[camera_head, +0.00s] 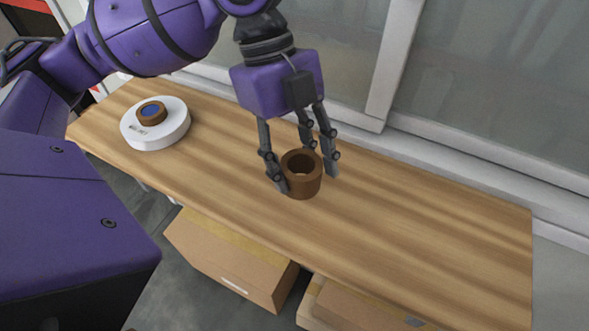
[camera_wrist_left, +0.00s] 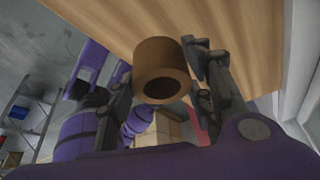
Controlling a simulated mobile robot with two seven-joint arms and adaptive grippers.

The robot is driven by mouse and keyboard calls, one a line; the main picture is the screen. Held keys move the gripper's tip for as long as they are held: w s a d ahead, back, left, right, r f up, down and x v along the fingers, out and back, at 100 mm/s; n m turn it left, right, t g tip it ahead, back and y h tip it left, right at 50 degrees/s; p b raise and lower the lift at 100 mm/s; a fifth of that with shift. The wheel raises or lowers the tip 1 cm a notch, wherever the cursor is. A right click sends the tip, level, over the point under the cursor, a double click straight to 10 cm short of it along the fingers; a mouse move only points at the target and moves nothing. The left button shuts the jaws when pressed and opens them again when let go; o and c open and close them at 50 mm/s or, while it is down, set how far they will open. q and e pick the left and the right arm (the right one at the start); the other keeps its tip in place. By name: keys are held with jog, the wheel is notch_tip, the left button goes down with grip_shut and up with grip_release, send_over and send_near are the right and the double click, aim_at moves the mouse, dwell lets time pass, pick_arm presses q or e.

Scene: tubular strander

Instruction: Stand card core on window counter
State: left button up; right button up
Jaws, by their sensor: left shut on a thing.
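The card core (camera_head: 303,184) is a short brown tube with its open end up in the head view. It stands upright at the wooden window counter (camera_head: 420,225), near the counter's middle; I cannot tell whether its base touches the wood. My left gripper (camera_head: 303,172) comes down from above, its dark fingers shut on the core from both sides. In the left wrist view the core (camera_wrist_left: 157,62) sits between the fingers (camera_wrist_left: 160,88), with the counter (camera_wrist_left: 240,30) beyond it. My right gripper is in neither view.
A round white device (camera_head: 172,131) with a brown and blue hub (camera_head: 151,111) lies on the counter's left part. The counter's right part is clear. A window frame (camera_head: 392,60) runs behind. Cardboard boxes (camera_head: 225,262) stand on the floor below the front edge.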

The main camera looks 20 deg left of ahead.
aim_at(311, 173)
pick_arm(q)
jog(key=d+f, duration=0.1)
jog(key=w+d+f, duration=0.1)
jog(key=shift+f, duration=0.35)
jog(key=shift+w+d+f+b, duration=0.1)
jog(key=shift+f+b, duration=0.05)
jog(key=shift+f, duration=0.75)
jog(key=shift+d+f+b, duration=0.1)
jog(key=shift+f+b, duration=0.05)
jog(key=shift+f, duration=0.7)
jog(key=o, duration=1.1)
jog(key=shift+f, duration=0.1)
jog(key=shift+o, duration=0.2)
jog(key=p+v, duration=0.1)
jog(key=v, duration=1.1)
